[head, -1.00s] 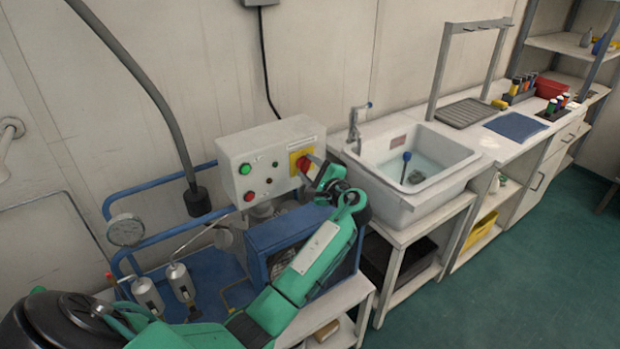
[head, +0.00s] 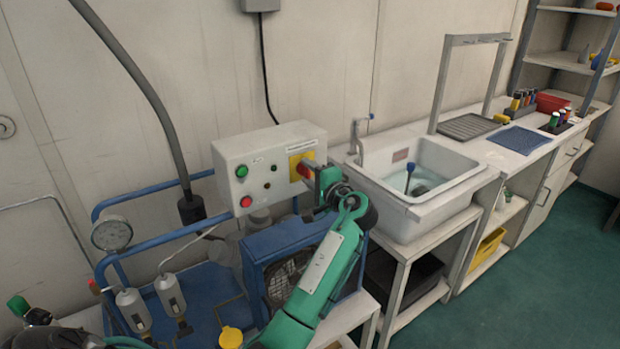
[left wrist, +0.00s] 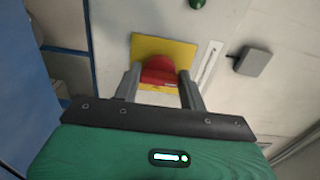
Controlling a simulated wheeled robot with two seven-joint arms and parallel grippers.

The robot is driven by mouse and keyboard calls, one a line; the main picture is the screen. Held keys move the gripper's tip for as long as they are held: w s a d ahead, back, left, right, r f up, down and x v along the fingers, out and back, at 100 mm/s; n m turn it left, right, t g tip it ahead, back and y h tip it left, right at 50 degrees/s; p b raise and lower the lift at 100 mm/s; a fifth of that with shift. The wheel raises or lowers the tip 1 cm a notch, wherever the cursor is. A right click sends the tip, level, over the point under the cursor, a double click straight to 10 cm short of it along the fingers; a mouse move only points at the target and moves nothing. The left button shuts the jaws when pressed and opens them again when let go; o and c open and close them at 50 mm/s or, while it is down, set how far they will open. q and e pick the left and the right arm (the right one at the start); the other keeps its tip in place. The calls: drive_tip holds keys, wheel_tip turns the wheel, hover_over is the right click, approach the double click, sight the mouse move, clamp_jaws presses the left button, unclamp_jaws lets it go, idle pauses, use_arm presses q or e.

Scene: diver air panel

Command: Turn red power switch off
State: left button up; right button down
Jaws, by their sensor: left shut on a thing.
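The red power switch (head: 304,170) is a rotary knob on a yellow plate (head: 294,161), on the right part of the grey control box's front. My left gripper (head: 313,174) is at the knob, its arm reaching up from below. In the left wrist view the red knob (left wrist: 159,70) sits between the two grey fingers (left wrist: 160,82), in front of the yellow plate (left wrist: 178,50). The fingers are shut on the knob. The knob's exact angle is hard to tell. My right gripper is not in view.
The control box (head: 229,158) also has a green button (head: 241,171) and a red button (head: 246,201). Below are blue pipes, a pressure gauge (head: 112,234) and a blue compressor frame (head: 262,250). A sink (head: 420,175) stands right of the box.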

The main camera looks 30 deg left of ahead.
use_arm(q)
drive_tip(key=shift+f, duration=0.1)
drive_tip(key=o, duration=1)
drive_tip(key=shift+d, duration=0.1)
drive_tip(key=shift+s+d, duration=0.15)
drive_tip(key=shift+d, duration=0.15)
drive_tip(key=shift+b+v, duration=1.15)
drive_tip(key=shift+v, duration=5.35)
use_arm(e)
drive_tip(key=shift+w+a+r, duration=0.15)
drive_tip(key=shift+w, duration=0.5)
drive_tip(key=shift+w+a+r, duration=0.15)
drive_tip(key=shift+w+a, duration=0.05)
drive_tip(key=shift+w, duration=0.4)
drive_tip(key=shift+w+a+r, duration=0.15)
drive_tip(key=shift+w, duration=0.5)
